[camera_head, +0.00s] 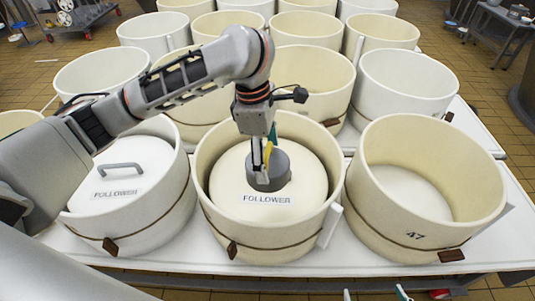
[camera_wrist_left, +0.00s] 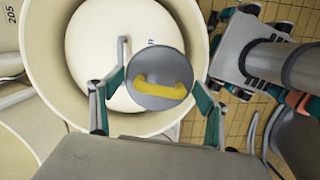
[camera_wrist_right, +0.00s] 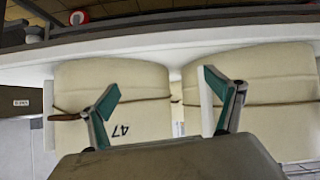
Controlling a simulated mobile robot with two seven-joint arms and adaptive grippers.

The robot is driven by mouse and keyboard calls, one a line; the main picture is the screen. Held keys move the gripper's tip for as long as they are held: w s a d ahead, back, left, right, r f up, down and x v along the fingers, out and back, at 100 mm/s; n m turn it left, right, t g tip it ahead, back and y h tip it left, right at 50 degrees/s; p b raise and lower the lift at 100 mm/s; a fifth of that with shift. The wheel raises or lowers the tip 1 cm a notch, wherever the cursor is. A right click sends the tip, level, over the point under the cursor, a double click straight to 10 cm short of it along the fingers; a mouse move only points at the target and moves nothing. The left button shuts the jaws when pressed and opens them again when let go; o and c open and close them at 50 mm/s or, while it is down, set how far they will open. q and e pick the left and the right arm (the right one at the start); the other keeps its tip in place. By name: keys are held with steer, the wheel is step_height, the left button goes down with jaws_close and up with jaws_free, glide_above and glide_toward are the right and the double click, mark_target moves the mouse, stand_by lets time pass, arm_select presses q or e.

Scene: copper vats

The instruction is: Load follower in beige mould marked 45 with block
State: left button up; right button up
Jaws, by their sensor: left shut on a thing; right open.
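The block (camera_head: 268,172), a grey cylinder with a yellow handle, is over the middle of a cream follower (camera_head: 225,185). I cannot tell whether it touches the follower. The follower lies inside the beige front middle mould (camera_head: 272,247); no number on this mould is legible. My left gripper (camera_head: 268,143) is above the block and shut on it; the handle (camera_wrist_left: 160,87) shows between the fingers in the left wrist view. My right gripper (camera_wrist_right: 163,90) is open and empty, low in front of the mould marked 47. Its fingertips show at the bottom edge of the head view.
A white mould (camera_head: 150,205) with a handled follower stands at left. The empty beige mould marked 47 (camera_head: 415,240) stands at right. Several more moulds stand behind on the white table (camera_head: 500,245), whose edge is in front. A brown strap rings each front mould.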

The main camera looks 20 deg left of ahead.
arm_select(q)
steer(key=shift+f+b, duration=0.85)
steer(key=shift+f, duration=0.05)
steer(key=shift+f+b, duration=0.55)
steer(key=shift+f, duration=0.05)
step_height(320, 180, down, 10)
steer(key=b, duration=0.4)
arm_select(e)
step_height(320, 180, down, 6)
steer(key=d, duration=0.1)
arm_select(q)
steer(key=shift+f+b, duration=0.3)
steer(key=shift+f, duration=0.55)
arm_select(e)
steer(key=shift+s+f, duration=0.2)
steer(key=shift+f, duration=0.25)
stand_by(0.4)
